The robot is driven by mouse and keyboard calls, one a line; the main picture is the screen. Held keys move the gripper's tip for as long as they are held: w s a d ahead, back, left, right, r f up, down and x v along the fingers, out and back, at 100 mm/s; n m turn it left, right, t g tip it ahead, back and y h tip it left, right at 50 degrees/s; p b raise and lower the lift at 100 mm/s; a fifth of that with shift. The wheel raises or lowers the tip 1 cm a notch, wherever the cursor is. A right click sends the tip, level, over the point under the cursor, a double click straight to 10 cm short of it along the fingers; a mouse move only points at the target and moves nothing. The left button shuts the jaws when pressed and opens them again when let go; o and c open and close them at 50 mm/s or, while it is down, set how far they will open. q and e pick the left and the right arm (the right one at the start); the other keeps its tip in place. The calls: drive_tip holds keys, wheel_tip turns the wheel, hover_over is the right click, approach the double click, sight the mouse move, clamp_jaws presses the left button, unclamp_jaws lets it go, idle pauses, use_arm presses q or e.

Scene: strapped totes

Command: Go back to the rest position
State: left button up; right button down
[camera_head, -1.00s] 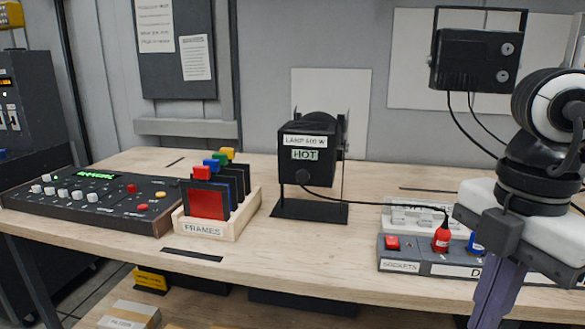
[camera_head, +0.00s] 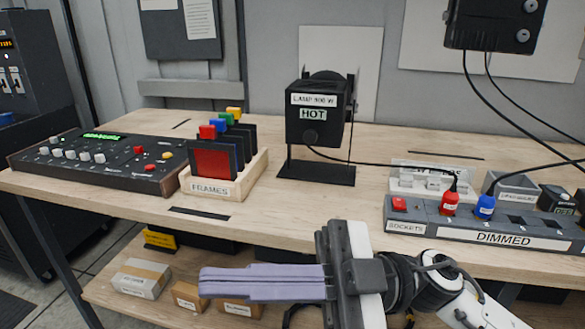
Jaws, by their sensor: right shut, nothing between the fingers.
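My right gripper (camera_head: 205,282) shows at the lower middle of the head view. Its purple fingers are together, point left and hold nothing. It is in front of the table's front edge, and its arm comes in from the lower right. It appears apart from the table and everything on it. My left gripper is out of view.
The wooden table (camera_head: 300,216) bears a control desk (camera_head: 95,160), a frames rack (camera_head: 225,188), a lamp marked HOT (camera_head: 318,125) and a socket strip (camera_head: 480,225) with red and blue plugs. Cables run to the strip. Boxes (camera_head: 140,279) lie on the lower shelf.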

drive_tip(key=w+d+f+m+t, duration=0.25)
drive_tip(key=w+m+t, duration=0.25)
drive_tip(key=m+t, duration=0.3)
drive_tip(key=w+d+f+m+t, duration=0.25)
drive_tip(key=w+m+t, duration=0.35)
drive_tip(key=t, duration=0.3)
drive_tip(key=w+d+f+m+t+h, duration=0.1)
drive_tip(key=d+f+m+t+h, duration=0.1)
drive_tip(key=f+m+h, duration=0.3)
drive_tip(key=w+d+f+m+t+h, duration=0.1)
drive_tip(key=d+f+h, duration=0.2)
drive_tip(key=f, duration=0.4)
drive_tip(key=w+d+f+m+t+h, duration=0.1)
drive_tip(key=d+f+m+t+h, duration=0.1)
drive_tip(key=f+m+h, duration=0.3)
drive_tip(key=s+d+f+g+h, duration=0.2)
drive_tip(key=s+d+f+g, duration=0.2)
drive_tip(key=s+f, duration=0.5)
drive_tip(key=s+d+f+g+h, duration=0.3)
drive_tip(key=s+f, duration=0.6)
drive_tip(key=f, duration=0.8)
drive_tip(key=shift+d+f+g, duration=0.2)
drive_tip(key=shift+d+g, duration=0.4)
drive_tip(key=shift+d, duration=0.4)
